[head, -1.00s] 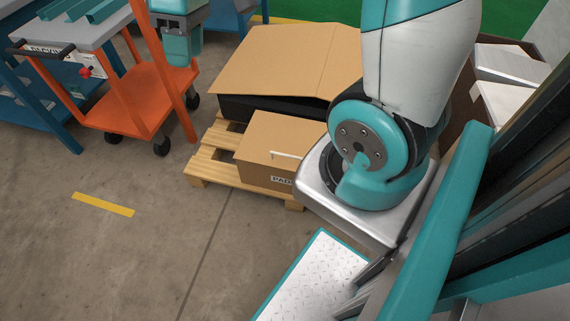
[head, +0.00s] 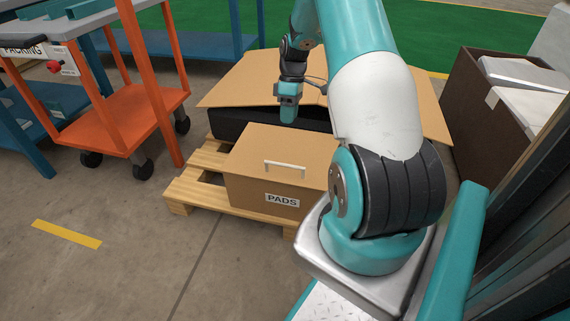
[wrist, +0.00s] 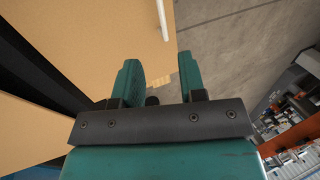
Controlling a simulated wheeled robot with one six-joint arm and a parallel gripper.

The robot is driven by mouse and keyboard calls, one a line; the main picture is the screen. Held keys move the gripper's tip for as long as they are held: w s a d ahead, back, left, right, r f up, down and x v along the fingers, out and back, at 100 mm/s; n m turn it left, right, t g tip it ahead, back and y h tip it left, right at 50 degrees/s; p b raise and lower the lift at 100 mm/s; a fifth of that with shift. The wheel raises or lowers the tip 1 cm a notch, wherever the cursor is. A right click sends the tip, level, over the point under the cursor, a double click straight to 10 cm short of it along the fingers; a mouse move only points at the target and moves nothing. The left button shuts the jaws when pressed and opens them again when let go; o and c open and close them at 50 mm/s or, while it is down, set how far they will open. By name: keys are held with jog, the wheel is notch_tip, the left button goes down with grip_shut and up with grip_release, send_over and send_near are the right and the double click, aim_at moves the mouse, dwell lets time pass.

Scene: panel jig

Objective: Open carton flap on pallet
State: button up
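A brown carton labelled PADS (head: 260,148) sits on a wooden pallet (head: 190,190) in the head view. Its top flap looks shut, with a white bar handle (head: 284,165) near the front edge. The handle also shows at the top of the wrist view (wrist: 162,20), beside brown cardboard (wrist: 120,30). My gripper (head: 289,120) points down behind the PADS carton, in front of the larger carton's raised cardboard. In the wrist view my gripper (wrist: 157,82) has its two teal fingers apart with nothing between them. It seems to touch neither carton, but the exact gap is unclear.
A larger black-sided box (head: 235,118) with wide spread cardboard flaps (head: 240,82) stands behind on the pallet. An orange cart (head: 125,115) is at left, a dark brown bin (head: 485,100) at right. Floor in front left is clear.

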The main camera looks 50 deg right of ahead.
jog(key=b, duration=0.5)
send_over(285, 172)
notch_tip(285, 172, down, 14)
jog(key=shift+r, duration=0.15)
jog(key=shift+a, duration=0.1)
grip_shut()
